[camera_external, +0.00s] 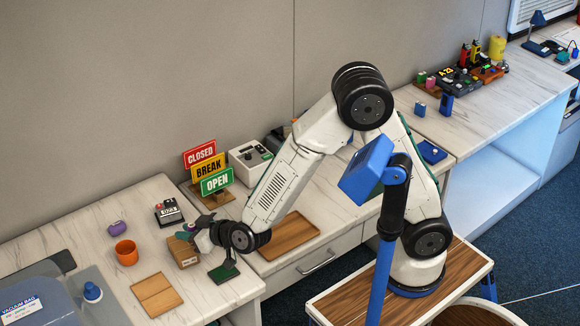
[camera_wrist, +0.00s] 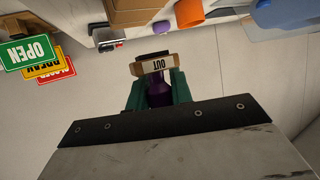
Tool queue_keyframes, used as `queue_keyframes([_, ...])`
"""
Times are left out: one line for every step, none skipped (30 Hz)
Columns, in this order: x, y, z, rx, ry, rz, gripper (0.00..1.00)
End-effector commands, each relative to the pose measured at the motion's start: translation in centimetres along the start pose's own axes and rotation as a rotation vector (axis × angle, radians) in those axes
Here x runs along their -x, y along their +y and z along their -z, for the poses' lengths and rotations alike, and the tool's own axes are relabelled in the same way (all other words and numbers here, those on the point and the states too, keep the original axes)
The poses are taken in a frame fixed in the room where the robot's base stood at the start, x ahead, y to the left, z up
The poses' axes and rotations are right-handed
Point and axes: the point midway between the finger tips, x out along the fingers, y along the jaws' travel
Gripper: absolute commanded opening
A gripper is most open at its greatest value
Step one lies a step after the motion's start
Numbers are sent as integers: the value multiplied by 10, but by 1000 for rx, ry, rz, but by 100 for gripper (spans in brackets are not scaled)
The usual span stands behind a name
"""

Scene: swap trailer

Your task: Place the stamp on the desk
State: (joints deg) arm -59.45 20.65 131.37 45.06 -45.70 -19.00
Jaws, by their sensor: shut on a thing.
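The stamp has a purple handle and a pale wooden block marked "OUT" (camera_wrist: 157,66). In the wrist view, which is upside down, my gripper (camera_wrist: 158,90) has its green fingers shut on the purple handle. In the external view my gripper (camera_external: 198,232) is over the desk (camera_external: 215,292), close to a brown wooden box (camera_external: 183,254). The held stamp is too small there to tell clearly. In the wrist view the stamp appears clear of the desk surface.
An orange cup (camera_external: 126,252), a purple object (camera_external: 117,228) and a black device (camera_external: 168,212) stand to the left. Signs reading CLOSED, BREAK and OPEN (camera_external: 217,182) stand behind. A flat wooden board (camera_external: 157,294) lies at the front.

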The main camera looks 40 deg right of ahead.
Motion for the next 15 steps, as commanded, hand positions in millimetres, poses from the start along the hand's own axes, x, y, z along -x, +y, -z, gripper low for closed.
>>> queue_keyframes([11,-27,-5,14,-2,36,0])
queue_keyframes([17,-39,-8,20,-2,51,0])
queue_keyframes([24,-52,-11,28,-3,67,0])
queue_keyframes([28,-61,-13,32,-4,77,0])
queue_keyframes([32,-68,-15,36,-4,85,0])
queue_keyframes([37,-76,-17,39,-5,93,0])
queue_keyframes([40,-80,-18,41,-5,98,0])
queue_keyframes([42,-85,-19,44,-5,102,0])
queue_keyframes([45,-89,-20,46,-5,103,0])
queue_keyframes([47,-91,-20,47,-5,103,0])
queue_keyframes([47,-92,-20,46,-5,98,0])
queue_keyframes([46,-89,-19,42,-5,84,0])
queue_keyframes([45,-87,-18,42,-5,77,0])
queue_keyframes([45,-86,-18,43,-5,72,0])
queue_keyframes([45,-85,-18,46,-5,66,0])
